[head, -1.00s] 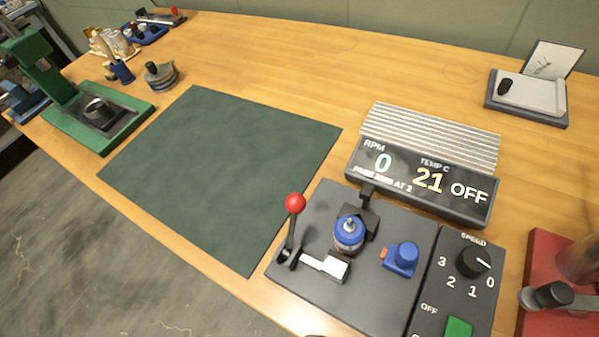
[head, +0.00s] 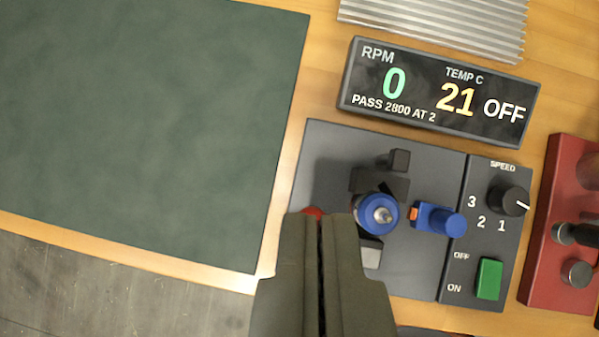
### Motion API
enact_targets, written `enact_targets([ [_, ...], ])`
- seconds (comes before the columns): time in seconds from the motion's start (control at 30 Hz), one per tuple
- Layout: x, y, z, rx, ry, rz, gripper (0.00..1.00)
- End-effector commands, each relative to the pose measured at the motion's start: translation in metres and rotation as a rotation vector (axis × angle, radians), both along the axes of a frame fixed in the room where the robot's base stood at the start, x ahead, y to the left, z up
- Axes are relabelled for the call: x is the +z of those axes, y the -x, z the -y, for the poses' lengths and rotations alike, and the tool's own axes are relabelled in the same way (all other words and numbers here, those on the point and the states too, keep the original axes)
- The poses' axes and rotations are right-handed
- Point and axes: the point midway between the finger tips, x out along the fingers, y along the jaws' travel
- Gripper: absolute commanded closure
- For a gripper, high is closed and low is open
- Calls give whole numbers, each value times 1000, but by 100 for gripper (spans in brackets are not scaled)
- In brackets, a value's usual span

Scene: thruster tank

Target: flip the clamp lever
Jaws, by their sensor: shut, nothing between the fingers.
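The clamp lever's red ball knob (head: 312,211) shows only as a sliver just above my gripper's fingertips. The rest of the lever is hidden behind my gripper (head: 319,217), which is shut and empty. I cannot tell if the fingertips touch the knob. The blue round motor (head: 377,213) with a silver shaft sits in the clamp on the dark grey plate (head: 325,150). Part of the light clamp bar (head: 371,252) shows just right of the fingers.
A blue connector (head: 437,218) with an orange end is right of the motor. The control panel has a speed knob (head: 509,201) and a green switch (head: 488,279). A display (head: 440,92) reads 0 RPM, OFF. A red fixture (head: 560,230) stands right; the green mat (head: 140,120) is clear.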

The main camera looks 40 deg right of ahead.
Motion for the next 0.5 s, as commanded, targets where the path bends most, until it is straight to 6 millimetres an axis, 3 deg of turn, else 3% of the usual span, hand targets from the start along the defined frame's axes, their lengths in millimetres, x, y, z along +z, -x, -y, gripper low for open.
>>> enact_targets([
  [0.5, -9, -5, 2, -1, 1, -3, 100],
])
